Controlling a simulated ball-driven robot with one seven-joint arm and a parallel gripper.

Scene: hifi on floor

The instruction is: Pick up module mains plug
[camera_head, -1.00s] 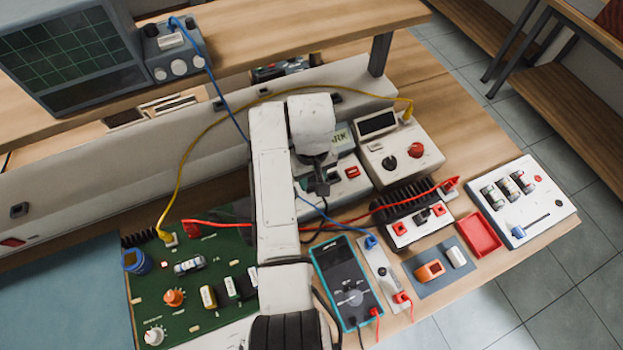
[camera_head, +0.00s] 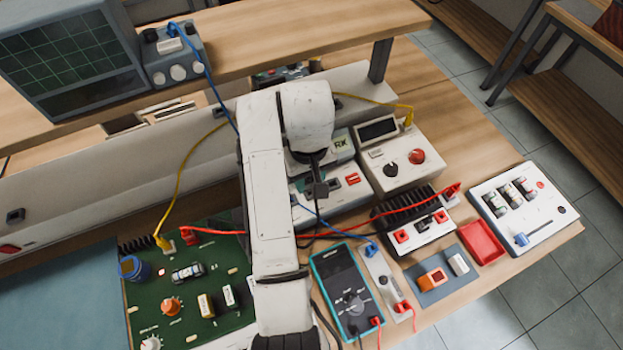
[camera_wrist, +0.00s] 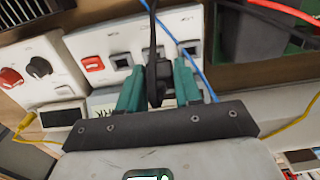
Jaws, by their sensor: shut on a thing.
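The black mains plug (camera_wrist: 155,84) is between the teal fingers of my gripper (camera_wrist: 158,88) in the wrist view, with its dark cable running up out of the frame. My gripper is shut on it. In the head view the plug (camera_head: 320,189) hangs below my wrist, in front of the white module (camera_head: 347,190) with a red switch and dark sockets. The wrist view shows the module (camera_wrist: 150,38) behind the fingers. The plug appears clear of the sockets, but its pins are hidden. My arm hides the module's left part in the head view.
A white box with a red knob (camera_head: 416,156) stands right of the module. A black finned block (camera_head: 400,204), a multimeter (camera_head: 343,285) and a green circuit board (camera_head: 190,290) lie nearby. Red, blue and yellow cables cross the bench. A red tray (camera_head: 482,243) is empty.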

